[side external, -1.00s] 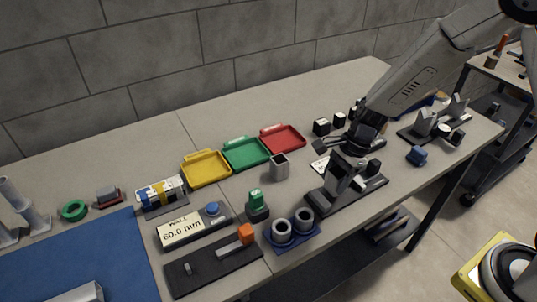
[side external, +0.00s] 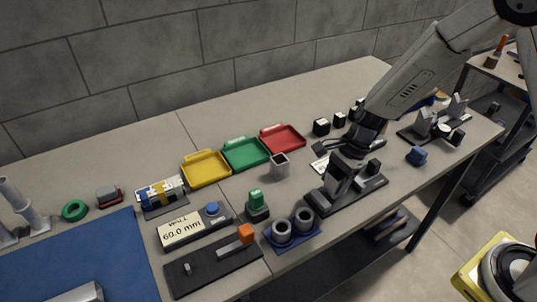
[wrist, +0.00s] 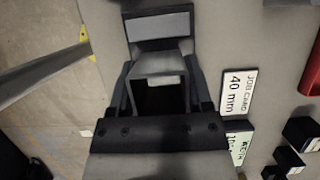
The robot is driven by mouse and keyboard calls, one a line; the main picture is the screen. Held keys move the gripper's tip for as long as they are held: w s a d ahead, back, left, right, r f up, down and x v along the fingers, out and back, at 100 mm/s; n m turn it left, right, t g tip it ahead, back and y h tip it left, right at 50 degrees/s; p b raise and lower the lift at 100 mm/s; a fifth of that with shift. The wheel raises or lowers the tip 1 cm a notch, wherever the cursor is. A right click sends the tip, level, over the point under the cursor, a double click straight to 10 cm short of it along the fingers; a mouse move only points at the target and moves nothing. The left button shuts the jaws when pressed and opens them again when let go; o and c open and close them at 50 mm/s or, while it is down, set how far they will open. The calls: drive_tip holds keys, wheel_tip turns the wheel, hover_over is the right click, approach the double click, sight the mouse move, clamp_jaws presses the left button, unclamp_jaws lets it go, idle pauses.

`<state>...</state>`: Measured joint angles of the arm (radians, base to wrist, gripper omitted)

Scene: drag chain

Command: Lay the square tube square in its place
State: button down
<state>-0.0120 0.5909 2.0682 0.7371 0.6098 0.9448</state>
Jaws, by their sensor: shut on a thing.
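My gripper (wrist: 160,95) is shut on a grey square tube (wrist: 158,66), whose dark open end shows between the black fingers in the wrist view. In the side external view my gripper (side external: 352,153) is low over a black fixture (side external: 340,198) with grey upright blocks. The held tube is mostly hidden there by the gripper and the fixture. I cannot tell whether the tube touches its seat. In the wrist view a grey block (wrist: 158,27) stands just beyond the tube.
A second hollow square piece (side external: 279,167) stands on the table left of the fixture. A job card (wrist: 237,91) reading 40 mm lies beside my gripper. Black blocks (side external: 321,127) and a red tray (side external: 283,139) are behind.

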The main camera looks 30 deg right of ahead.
drive_tip(key=shift+f, duration=1.05)
idle(0.4)
idle(0.5)
unclamp_jaws()
drive_tip(key=shift+r, duration=0.15)
drive_tip(key=v, duration=0.7)
drive_tip(key=shift+d+r, duration=0.2)
drive_tip(key=shift+r, duration=0.1)
idle(0.5)
drive_tip(key=s+d+r+n+t+h, duration=0.1)
drive_tip(key=s+d+n+h, duration=0.1)
drive_tip(key=s+n, duration=0.3)
drive_tip(key=s+d+r+n+t+h, duration=0.1)
drive_tip(key=s+n, duration=0.4)
drive_tip(key=n, duration=0.8)
drive_tip(key=shift+s+d+r+t+h, duration=0.2)
drive_tip(key=shift+d+r+t+h, duration=0.15)
drive_tip(key=shift+d+h, duration=0.35)
